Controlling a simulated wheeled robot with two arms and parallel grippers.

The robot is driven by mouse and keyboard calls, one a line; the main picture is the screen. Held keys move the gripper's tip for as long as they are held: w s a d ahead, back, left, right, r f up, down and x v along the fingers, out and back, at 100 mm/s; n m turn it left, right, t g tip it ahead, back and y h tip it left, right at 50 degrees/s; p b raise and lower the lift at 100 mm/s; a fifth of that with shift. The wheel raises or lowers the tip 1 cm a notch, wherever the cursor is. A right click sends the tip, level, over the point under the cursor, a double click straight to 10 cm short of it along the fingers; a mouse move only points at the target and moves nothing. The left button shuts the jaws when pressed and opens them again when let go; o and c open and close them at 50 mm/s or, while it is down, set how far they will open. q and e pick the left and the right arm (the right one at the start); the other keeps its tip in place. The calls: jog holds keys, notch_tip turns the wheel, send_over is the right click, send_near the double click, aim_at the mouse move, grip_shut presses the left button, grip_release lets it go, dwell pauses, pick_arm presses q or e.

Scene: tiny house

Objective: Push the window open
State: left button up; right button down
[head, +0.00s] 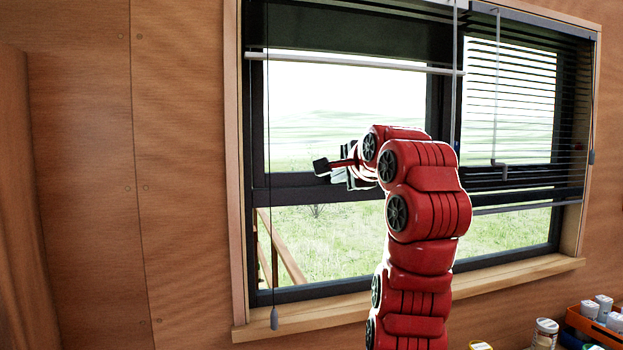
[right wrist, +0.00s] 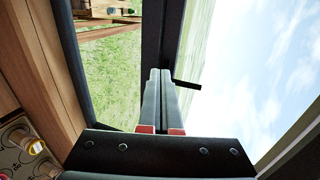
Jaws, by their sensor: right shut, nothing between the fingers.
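The window (head: 258,235) has a black frame in a wooden surround, with large upper panes over lower panes and a dark rail between them. My right gripper (head: 325,167) is at the left part of that rail, on the end of my red arm, which hides part of the frame. In the right wrist view, its two fingers (right wrist: 161,76) are together and empty, with tips at the dark rail (right wrist: 155,35). A small black handle (right wrist: 187,84) sticks out beside the fingers. I cannot tell whether they touch the rail or whether any pane is ajar. My left gripper is out of view.
A lowered blind (head: 510,95) covers the upper right pane; another blind's white bottom bar (head: 350,63) hangs high on the left. A cord (head: 274,318) hangs at the left. An orange crate (head: 590,325) with jars stands lower right. The wooden sill (head: 320,314) is bare.

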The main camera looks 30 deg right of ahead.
jog(key=p, duration=0.6)
send_near(316, 183)
jog(key=x, duration=0.5)
jog(key=shift+w+f, duration=0.1)
jog(key=shift+w, duration=0.6)
jog(key=shift+f, duration=0.1)
